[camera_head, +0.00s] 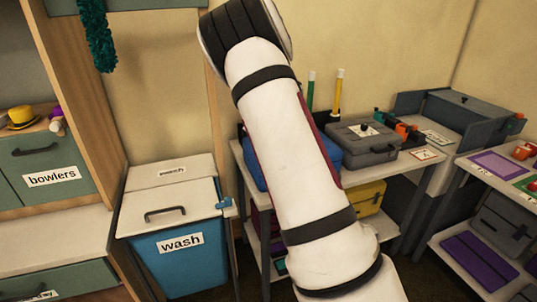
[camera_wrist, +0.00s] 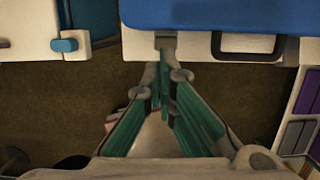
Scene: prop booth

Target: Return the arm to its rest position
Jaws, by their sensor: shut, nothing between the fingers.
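My arm (camera_head: 290,150) rises through the middle of the head view, bent at its top, and hides part of the table behind it. My gripper (camera_wrist: 164,75) shows in the wrist view with its green-padded fingers together and nothing between them. It points at the front edge of a white tabletop, with a blue case (camera_wrist: 200,14) with a black handle (camera_wrist: 247,46) just beyond. I cannot tell how far apart they are. The gripper itself is not visible in the head view.
A blue "wash" bin (camera_head: 180,266) with a white lid stands left of my arm. A "bowlers" drawer (camera_head: 45,165) is in the left shelf unit. A grey case (camera_head: 362,146) sits on the table behind my arm. A lower side table (camera_head: 465,262) is at right.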

